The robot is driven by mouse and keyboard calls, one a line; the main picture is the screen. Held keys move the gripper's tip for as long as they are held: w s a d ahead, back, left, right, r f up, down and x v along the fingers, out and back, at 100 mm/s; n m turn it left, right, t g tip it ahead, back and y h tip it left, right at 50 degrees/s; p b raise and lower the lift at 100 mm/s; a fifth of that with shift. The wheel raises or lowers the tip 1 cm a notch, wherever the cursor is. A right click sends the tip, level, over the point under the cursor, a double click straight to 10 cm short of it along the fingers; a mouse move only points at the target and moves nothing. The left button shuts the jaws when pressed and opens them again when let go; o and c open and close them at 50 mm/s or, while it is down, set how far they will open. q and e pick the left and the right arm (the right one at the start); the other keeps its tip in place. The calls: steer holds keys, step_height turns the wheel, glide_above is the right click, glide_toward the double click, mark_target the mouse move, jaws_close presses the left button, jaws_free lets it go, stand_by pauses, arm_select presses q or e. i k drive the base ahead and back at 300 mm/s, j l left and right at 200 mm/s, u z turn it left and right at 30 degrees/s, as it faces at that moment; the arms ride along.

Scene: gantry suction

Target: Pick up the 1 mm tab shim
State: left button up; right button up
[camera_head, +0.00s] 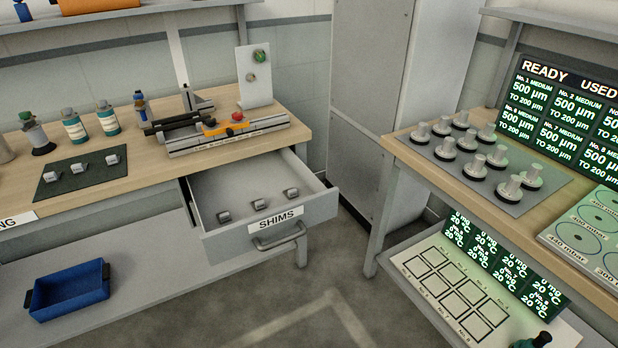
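The drawer labelled SHIMS (275,218) stands open under the left bench. Three small grey pieces lie in it in a slanting row: a left one (224,216), a middle one (256,204) and a right one (291,192). They look like tab shims, but I cannot read a thickness on any, so I cannot tell which is the 1 mm one. Three similar small grey pieces sit on a dark mat (62,188) on the bench top: left (50,177), middle (78,169) and right (112,160). Neither of my grippers shows in this view.
A clamp-like fixture (215,132) with an orange part stands on the bench above the drawer. Bottles (74,126) stand at the back left. A blue bin (68,290) sits on the lower shelf. The right bench holds several metal knobbed pieces (465,145) and lit displays (555,112). Floor is clear between benches.

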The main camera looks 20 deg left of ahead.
mark_target(112, 160)
steer(key=u, duration=1.8)
